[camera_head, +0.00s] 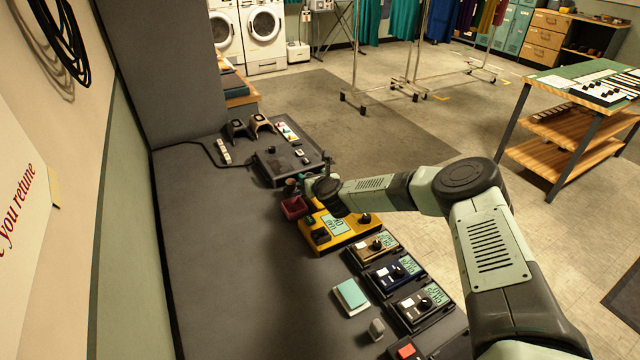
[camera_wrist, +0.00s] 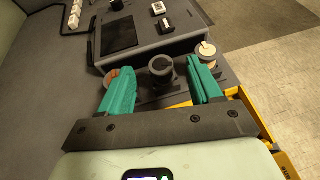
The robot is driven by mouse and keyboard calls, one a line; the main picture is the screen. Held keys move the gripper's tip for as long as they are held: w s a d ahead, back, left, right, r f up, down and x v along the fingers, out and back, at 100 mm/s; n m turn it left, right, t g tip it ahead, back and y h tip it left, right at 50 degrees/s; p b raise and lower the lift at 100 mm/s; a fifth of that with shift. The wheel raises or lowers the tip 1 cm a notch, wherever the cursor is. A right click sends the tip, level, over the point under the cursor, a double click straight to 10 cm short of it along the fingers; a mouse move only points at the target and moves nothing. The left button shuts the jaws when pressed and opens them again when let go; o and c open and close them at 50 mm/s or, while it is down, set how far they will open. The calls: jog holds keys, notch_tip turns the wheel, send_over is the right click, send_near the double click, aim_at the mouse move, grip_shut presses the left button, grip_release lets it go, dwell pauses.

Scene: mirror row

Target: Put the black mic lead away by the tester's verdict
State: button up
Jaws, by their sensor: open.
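My gripper (camera_wrist: 162,70) is open in the wrist view, with its two teal fingers apart. A dark, round-topped upright piece (camera_wrist: 160,67) shows between the fingertips; I cannot tell whether it is the black mic lead or its plug. The fingers do not visibly close on it. In the head view my gripper (camera_head: 308,184) is over the far end of the yellow tester (camera_head: 352,237). The tester has a lit pale screen (camera_head: 336,224), too small to read surely. No loose black lead is plain on the bench.
A dark red bin (camera_head: 294,207) stands left of my gripper. A cream-topped round piece (camera_wrist: 205,50) is by the right finger. A dark console (camera_head: 275,168) lies beyond. Several small screened units (camera_head: 395,271) line the bench's right edge. The bench's left middle (camera_head: 220,260) is clear.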

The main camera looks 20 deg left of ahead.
jog(key=v, duration=0.7)
jog(key=shift+s+d+r, duration=0.1)
jog(key=shift+s+r, duration=0.05)
jog(key=s+d+r+n+g, duration=0.2)
jog(key=s+r+n+g, duration=0.25)
jog(key=r+n, duration=0.8)
jog(key=s+d+r+n+h, duration=0.5)
jog(key=s+d+r+n, duration=0.4)
jog(key=d+r, duration=0.35)
jog(key=s+d+r+n+h, duration=0.1)
jog(key=s+d+r+n, duration=0.1)
jog(key=s+d, duration=0.3)
jog(key=s+d+r+n+h, duration=0.1)
jog(key=s+d+r+n, duration=0.2)
jog(key=s, duration=0.9)
jog(key=s+d+r+n+g, duration=0.1)
jog(key=s+d+r+n, duration=0.2)
jog(key=s+d+r, duration=0.3)
jog(key=s+d, duration=0.3)
jog(key=shift+r+h, duration=0.25)
jog(key=shift+h, duration=0.15)
